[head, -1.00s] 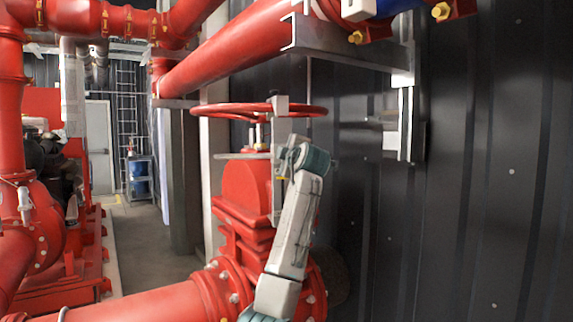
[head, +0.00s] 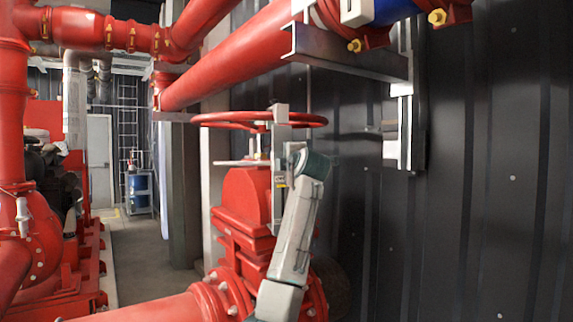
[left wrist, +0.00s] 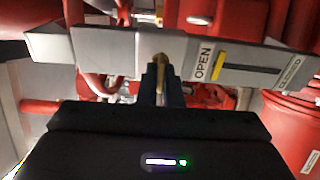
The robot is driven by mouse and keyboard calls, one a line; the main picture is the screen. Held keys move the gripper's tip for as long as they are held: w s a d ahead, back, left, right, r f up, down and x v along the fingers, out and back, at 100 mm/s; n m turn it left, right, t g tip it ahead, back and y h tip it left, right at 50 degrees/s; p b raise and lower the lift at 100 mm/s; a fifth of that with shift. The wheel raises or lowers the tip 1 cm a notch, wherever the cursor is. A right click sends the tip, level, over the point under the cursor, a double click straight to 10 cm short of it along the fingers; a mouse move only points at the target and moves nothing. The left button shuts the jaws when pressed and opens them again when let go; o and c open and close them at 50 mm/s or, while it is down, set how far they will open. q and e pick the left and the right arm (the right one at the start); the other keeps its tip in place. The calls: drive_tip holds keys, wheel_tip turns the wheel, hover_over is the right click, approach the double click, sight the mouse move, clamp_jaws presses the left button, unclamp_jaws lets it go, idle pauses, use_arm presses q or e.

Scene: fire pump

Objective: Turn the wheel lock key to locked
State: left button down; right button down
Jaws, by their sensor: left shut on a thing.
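The red handwheel (head: 232,119) sits on top of the red valve (head: 240,195), with a grey metal lock bracket (head: 280,125) at its rim. In the left wrist view the bracket plate (left wrist: 105,52) carries an OPEN label, a yellow mark (left wrist: 218,64) and a CLOSED label at the right. A small brass key (left wrist: 160,64) stands at the plate's middle. My left gripper (left wrist: 161,78) is shut on the key; its dark jaws hide the key's lower part. In the head view my left arm rises to the bracket and the fingertips are hard to make out. My right gripper is not in view.
A dark corrugated wall (head: 480,190) stands close on the right. Red pipes (head: 225,65) and a steel support (head: 345,62) run above the wheel. A red pipe (head: 150,308) crosses low in front. An open aisle (head: 148,250) lies to the left.

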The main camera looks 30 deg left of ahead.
use_arm(q)
drive_tip(key=c, duration=1.6)
unclamp_jaws()
drive_tip(key=shift+d, duration=0.1)
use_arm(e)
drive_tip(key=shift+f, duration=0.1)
